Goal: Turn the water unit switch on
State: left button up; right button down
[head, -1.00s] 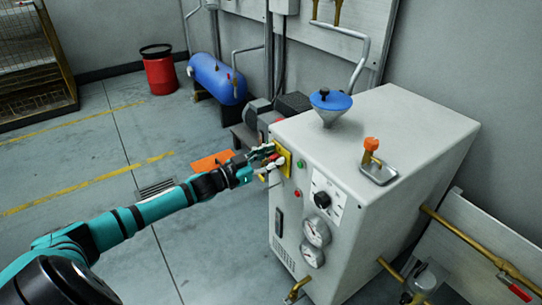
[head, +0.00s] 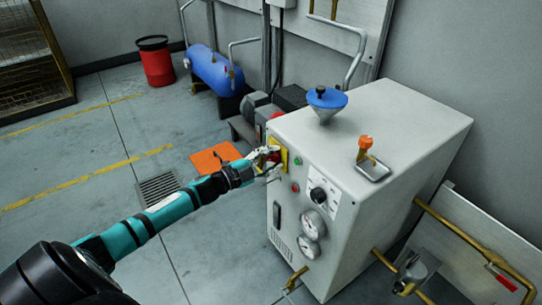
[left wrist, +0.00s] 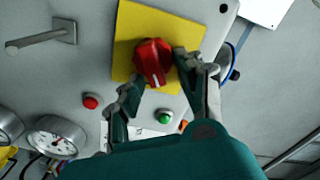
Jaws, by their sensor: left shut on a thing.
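The water unit (head: 385,135) is a large pale grey cabinet at the right of the head view. Its switch is a red knob (left wrist: 153,62) on a yellow square plate (left wrist: 133,25), in the upper middle of the left wrist view. The plate also shows at the cabinet's front upper left in the head view (head: 284,158). My left gripper (left wrist: 160,72) is shut on the red knob, one finger on each side of it. In the head view my left gripper (head: 268,160) partly covers the knob. A white mark shows on the knob's lower edge. My right gripper is out of view.
Near the plate are a green button (left wrist: 165,118), a red button (left wrist: 90,101), a black selector (head: 318,195) and gauges (head: 312,223). A blue funnel (head: 327,100) and an orange-handled valve (head: 366,143) stand on top. Open floor lies left of the cabinet.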

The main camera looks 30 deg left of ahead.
pick_arm(q)
jog(key=m, duration=0.1)
jog(key=f+m, duration=0.1)
jog(key=m, duration=0.1)
jog(key=shift+s+d+f+m, duration=0.1)
jog(key=shift+s+d+m, duration=0.05)
jog(key=shift+d+m, duration=0.2)
jog(key=shift+f+m+b, duration=0.25)
jog(key=shift+m+b, duration=0.35)
jog(key=shift+m, duration=0.75)
jog(key=o, duration=1.2)
jog(key=shift+a, duration=0.1)
jog(key=shift+r, duration=0.15)
jog(key=v, duration=1.2)
